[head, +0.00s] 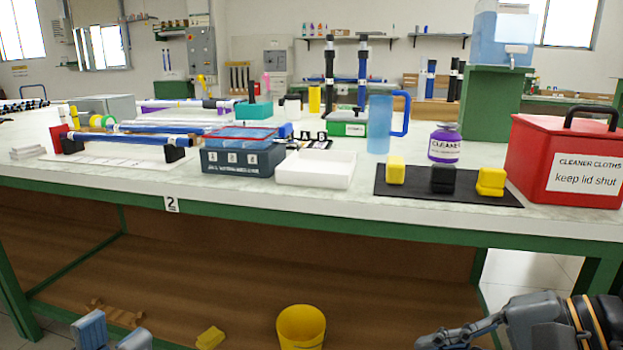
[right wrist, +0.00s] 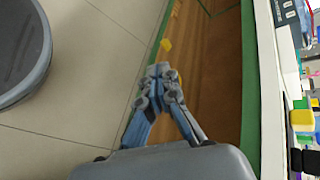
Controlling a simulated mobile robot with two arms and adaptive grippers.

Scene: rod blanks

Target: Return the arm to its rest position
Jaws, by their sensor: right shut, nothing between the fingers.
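My left gripper (head: 112,337) shows at the bottom left of the head view, low in front of the bench; its two blue-grey fingertips are apart with nothing seen between them. My right gripper (head: 440,338) is at the bottom right of the head view, below the bench top and partly cut off by the frame. In the right wrist view my right gripper (right wrist: 160,76) has its fingers together and empty. It hangs beside the bench's green edge, over the floor and lower shelf. No held object shows in either gripper.
The bench (head: 330,222) crosses the view. On it are a red lidded box (head: 535,160), a black mat (head: 380,188) with blocks, a white tray (head: 318,170) and a rod rack (head: 178,154). A yellow bucket (head: 301,326) stands low in front. Bare floor shows in the right wrist view.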

